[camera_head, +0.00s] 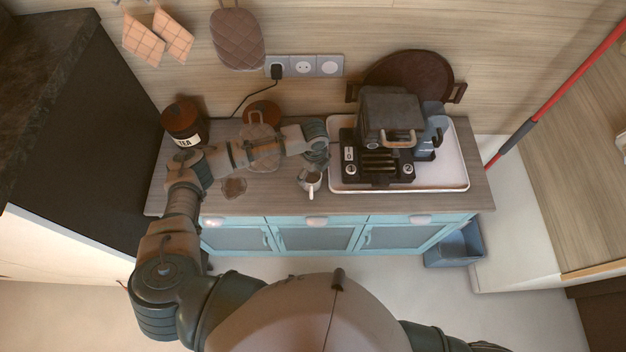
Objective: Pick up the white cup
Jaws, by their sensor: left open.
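The white cup (311,186) stands on the wooden counter, left of the coffee machine, with its handle towards the counter's front edge. Its inside looks dark. My left arm reaches in from the left over the counter, and my left gripper (314,168) is right at the cup, over its far side. The gripper is open. Its fingers are small and partly hidden, so I cannot tell whether they touch the cup. My right gripper is not in view; only part of my right arm shows at the bottom.
A coffee machine (385,130) stands on a white tray (450,178) right of the cup. A tea jar (184,122), a cutting board (258,140) and a small brown bowl (233,187) are on the left. Blue cabinets (310,239) front the counter. A blue bin (457,246) stands below.

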